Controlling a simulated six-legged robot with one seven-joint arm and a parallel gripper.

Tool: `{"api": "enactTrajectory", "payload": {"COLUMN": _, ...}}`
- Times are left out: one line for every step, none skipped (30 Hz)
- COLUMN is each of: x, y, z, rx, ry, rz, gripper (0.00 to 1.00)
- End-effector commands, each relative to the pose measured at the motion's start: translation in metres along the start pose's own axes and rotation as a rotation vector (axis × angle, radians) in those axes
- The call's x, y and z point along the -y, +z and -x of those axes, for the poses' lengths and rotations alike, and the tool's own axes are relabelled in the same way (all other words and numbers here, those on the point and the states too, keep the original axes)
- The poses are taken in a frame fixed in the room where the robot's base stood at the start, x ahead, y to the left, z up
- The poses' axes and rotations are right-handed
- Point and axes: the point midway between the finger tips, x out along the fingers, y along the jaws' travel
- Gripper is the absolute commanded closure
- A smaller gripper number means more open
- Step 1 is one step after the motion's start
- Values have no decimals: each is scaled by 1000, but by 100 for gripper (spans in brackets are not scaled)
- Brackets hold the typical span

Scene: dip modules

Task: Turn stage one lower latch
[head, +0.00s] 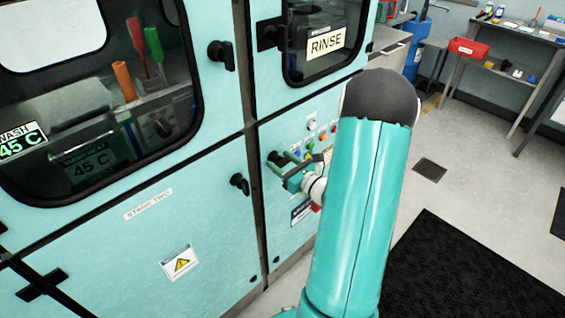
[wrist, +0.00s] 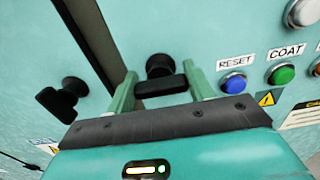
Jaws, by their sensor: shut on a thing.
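A black latch (wrist: 160,66) sits on the teal panel just right of the dark seam in the wrist view. Its bar lies between the two green fingers of my gripper (wrist: 162,82), which is shut on it. The bar looks close to level in that view. In the head view my gripper (head: 298,172) is at this latch (head: 276,158), partly in front of it. A second black latch (head: 240,183) is left of the seam on the panel labelled STAGE TWO, apart from my gripper. It also shows in the wrist view (wrist: 62,99).
A blue RESET button (wrist: 233,84) and a green COAT button (wrist: 281,74) are close to the right finger. An upper door with a RINSE sign (head: 326,42) and an upper black handle (head: 222,55) are above. Open floor (head: 440,120) is to the right.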

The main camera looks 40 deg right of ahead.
Motion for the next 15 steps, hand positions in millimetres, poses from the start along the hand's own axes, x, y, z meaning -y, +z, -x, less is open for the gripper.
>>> {"api": "enactTrajectory", "payload": {"x": 0, "y": 0, "z": 0, "rx": 1, "ry": 0, "rz": -2, "gripper": 70}}
{"api": "enactTrajectory", "payload": {"x": 0, "y": 0, "z": 0, "rx": 1, "ry": 0, "rz": -2, "gripper": 70}}
{"api": "enactTrajectory", "payload": {"x": 0, "y": 0, "z": 0, "rx": 1, "ry": 0, "rz": -2, "gripper": 70}}
{"api": "enactTrajectory", "payload": {"x": 0, "y": 0, "z": 0, "rx": 1, "ry": 0, "rz": -2, "gripper": 70}}
{"api": "enactTrajectory", "payload": {"x": 0, "y": 0, "z": 0, "rx": 1, "ry": 0, "rz": -2, "gripper": 70}}
{"api": "enactTrajectory", "payload": {"x": 0, "y": 0, "z": 0, "rx": 1, "ry": 0, "rz": -2, "gripper": 70}}
{"api": "enactTrajectory", "payload": {"x": 0, "y": 0, "z": 0, "rx": 1, "ry": 0, "rz": -2, "gripper": 41}}
{"api": "enactTrajectory", "payload": {"x": 0, "y": 0, "z": 0, "rx": 1, "ry": 0, "rz": -2, "gripper": 36}}
{"api": "enactTrajectory", "payload": {"x": 0, "y": 0, "z": 0, "rx": 1, "ry": 0, "rz": -2, "gripper": 28}}
{"api": "enactTrajectory", "payload": {"x": 0, "y": 0, "z": 0, "rx": 1, "ry": 0, "rz": -2, "gripper": 25}}
{"api": "enactTrajectory", "payload": {"x": 0, "y": 0, "z": 0, "rx": 1, "ry": 0, "rz": -1, "gripper": 25}}
{"api": "enactTrajectory", "payload": {"x": 0, "y": 0, "z": 0, "rx": 1, "ry": 0, "rz": -1, "gripper": 25}}
{"api": "enactTrajectory", "payload": {"x": 0, "y": 0, "z": 0, "rx": 1, "ry": 0, "rz": -1, "gripper": 25}}
{"api": "enactTrajectory", "payload": {"x": 0, "y": 0, "z": 0, "rx": 1, "ry": 0, "rz": -1, "gripper": 25}}
{"api": "enactTrajectory", "payload": {"x": 0, "y": 0, "z": 0, "rx": 0, "ry": 0, "rz": -1, "gripper": 25}}
